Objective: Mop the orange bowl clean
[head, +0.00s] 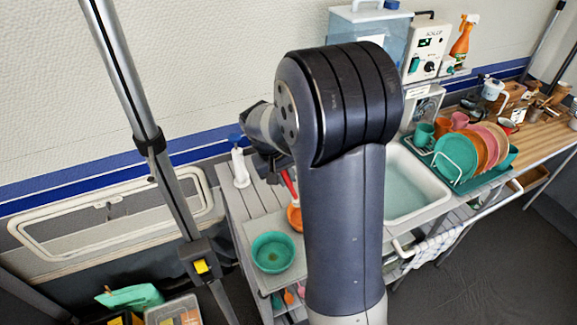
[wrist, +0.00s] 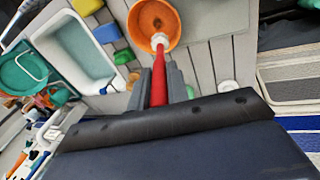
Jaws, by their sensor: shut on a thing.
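The orange bowl (wrist: 141,19) is at the top middle of the wrist view, with a dark spot inside it. In the head view the orange bowl (head: 294,217) is mostly hidden behind my arm. My gripper (wrist: 161,78) is shut on the red handle of a mop (wrist: 158,87). The mop's white head (wrist: 159,41) overlaps the near rim of the bowl; I cannot tell whether it touches. In the head view the red handle (head: 288,183) slants down towards the bowl, and my gripper is largely hidden by my arm.
The sink basin (head: 407,187) and a rack of plates (head: 470,160) are to the right. Sponges (wrist: 106,33) lie beside the sink.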

